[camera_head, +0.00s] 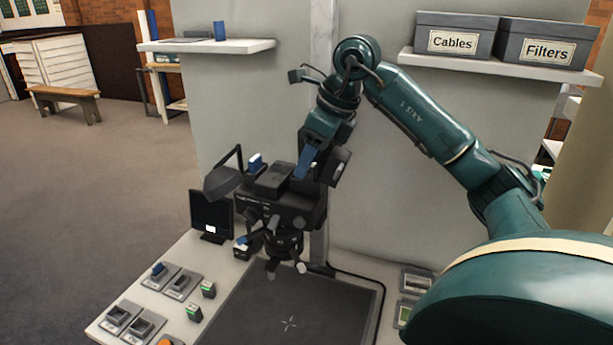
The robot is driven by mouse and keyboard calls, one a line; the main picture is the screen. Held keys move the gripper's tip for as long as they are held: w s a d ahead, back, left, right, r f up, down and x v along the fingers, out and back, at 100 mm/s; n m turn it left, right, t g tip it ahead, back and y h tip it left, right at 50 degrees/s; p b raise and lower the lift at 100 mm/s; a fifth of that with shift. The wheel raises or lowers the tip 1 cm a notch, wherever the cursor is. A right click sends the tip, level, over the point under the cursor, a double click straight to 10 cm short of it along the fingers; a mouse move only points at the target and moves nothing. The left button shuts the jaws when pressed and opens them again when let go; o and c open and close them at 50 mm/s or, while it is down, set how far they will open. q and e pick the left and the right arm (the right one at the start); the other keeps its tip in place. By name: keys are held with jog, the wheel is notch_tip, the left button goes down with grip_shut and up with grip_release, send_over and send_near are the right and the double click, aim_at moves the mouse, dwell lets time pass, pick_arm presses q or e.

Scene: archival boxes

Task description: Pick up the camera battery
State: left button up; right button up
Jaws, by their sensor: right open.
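Two small dark blocks with green markings, which look like batteries, stand on the white table: one at the right (208,289) and one nearer the front (194,312). I cannot tell which item is the camera battery. My right gripper (286,268) points down above the back of the dark board, right of both blocks. Its fingers are apart, with nothing visible between them. Dark bulky equipment (268,208) overlaps the wrist area and hides part of it. My left gripper is out of view.
Grey trays (181,285) line the table's left side. A small black monitor (210,213) stands behind them. The dark board (300,312) is largely clear. A wall shelf (500,66) holds boxes labelled Cables (453,42) and Filters (546,52).

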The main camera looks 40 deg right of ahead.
jog(key=shift+f, duration=0.15)
jog(key=c, duration=1)
grip_shut()
